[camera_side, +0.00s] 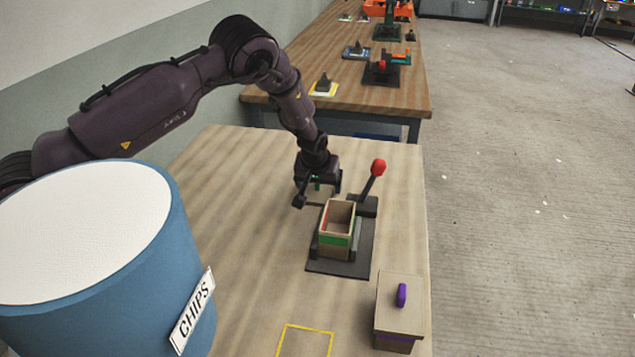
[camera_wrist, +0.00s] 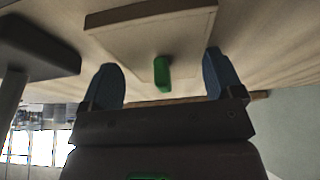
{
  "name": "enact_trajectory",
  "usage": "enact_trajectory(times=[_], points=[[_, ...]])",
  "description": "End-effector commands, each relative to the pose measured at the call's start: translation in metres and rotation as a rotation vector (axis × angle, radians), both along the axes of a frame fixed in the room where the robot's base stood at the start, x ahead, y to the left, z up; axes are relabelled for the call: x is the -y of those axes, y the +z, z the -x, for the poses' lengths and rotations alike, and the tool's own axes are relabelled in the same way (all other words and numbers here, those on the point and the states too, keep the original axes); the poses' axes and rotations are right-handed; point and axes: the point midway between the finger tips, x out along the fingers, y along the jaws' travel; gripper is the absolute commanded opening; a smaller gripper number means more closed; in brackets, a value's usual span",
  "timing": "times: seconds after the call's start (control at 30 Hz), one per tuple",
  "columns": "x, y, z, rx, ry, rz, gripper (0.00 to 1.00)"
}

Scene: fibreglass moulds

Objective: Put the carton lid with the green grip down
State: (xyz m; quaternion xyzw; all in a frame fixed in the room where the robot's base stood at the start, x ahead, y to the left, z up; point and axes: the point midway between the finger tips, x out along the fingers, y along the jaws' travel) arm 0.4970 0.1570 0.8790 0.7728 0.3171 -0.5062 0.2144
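The carton lid (camera_wrist: 125,32) is a flat tan square with a green grip (camera_wrist: 162,73) standing on it. In the wrist view the lid looks to lie on the table top. My gripper (camera_wrist: 159,62) is open, with one blue finger on each side of the green grip and a gap on both sides. In the side view my gripper (camera_side: 317,184) is low over the table, behind the carton; a spot of green shows there and the lid is mostly hidden. The open carton (camera_side: 336,239), with a green band, stands upright on a black fixture (camera_side: 337,267).
A lever with a red knob (camera_side: 378,167) rises beside the fixture. A closed carton with a purple grip (camera_side: 401,294) stands front right. A yellow outlined square (camera_side: 305,327) is marked on the front of the table. A blue CHIPS drum (camera_side: 100,290) stands at left.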

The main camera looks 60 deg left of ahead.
Motion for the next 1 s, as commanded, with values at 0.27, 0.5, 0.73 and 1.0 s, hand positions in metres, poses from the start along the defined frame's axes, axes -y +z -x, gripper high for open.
enact_trajectory(times=[0.27,0.5,0.73,1.0], points=[[-0.004,-0.013,0.007,-0.013,0.000,-0.006,1.00],[-0.005,-0.012,0.008,-0.016,-0.001,-0.009,1.00],[0.000,0.016,0.012,-0.018,-0.001,-0.009,1.00],[0.019,0.074,0.027,-0.011,-0.003,-0.006,1.00]])
